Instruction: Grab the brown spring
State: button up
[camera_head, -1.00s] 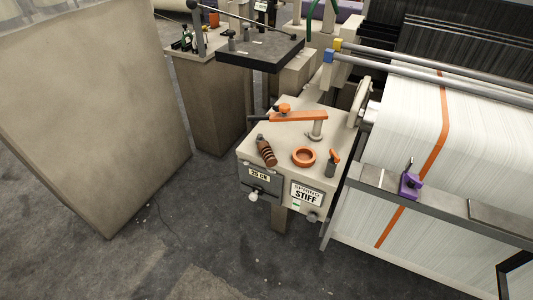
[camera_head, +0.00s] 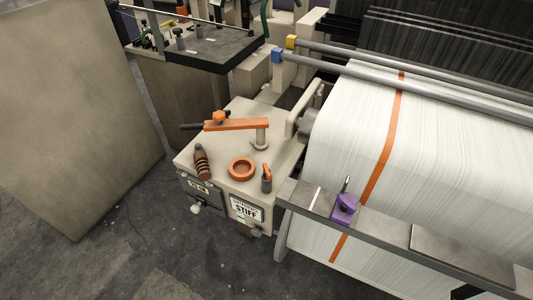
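The brown spring (camera_head: 202,163) is a dark brown coiled piece with a grey top end. It lies near the left edge of the beige machine top (camera_head: 215,185), just above the grey front panel. An orange ring (camera_head: 242,168) lies to its right, apart from it. An orange lever with a black handle (camera_head: 236,125) is behind it. My gripper is not in view.
A small grey tool with an orange top (camera_head: 267,178) stands right of the ring. The loom's white warp sheet (camera_head: 345,130) and a grey rail with a purple clamp (camera_head: 344,208) fill the right. A large beige panel (camera_head: 75,110) stands left. Dark floor (camera_head: 130,235) is open in front.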

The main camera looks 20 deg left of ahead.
aim_at(201, 158)
jog(key=i+j+z, duration=0.1)
jog(key=j+z, duration=0.3)
jog(key=j, duration=0.25)
jog(key=j+z, duration=0.4)
jog(key=j, duration=0.2)
jog(key=k+j+z, duration=0.1)
jog(key=j+z, duration=0.3)
jog(key=j, duration=0.25)
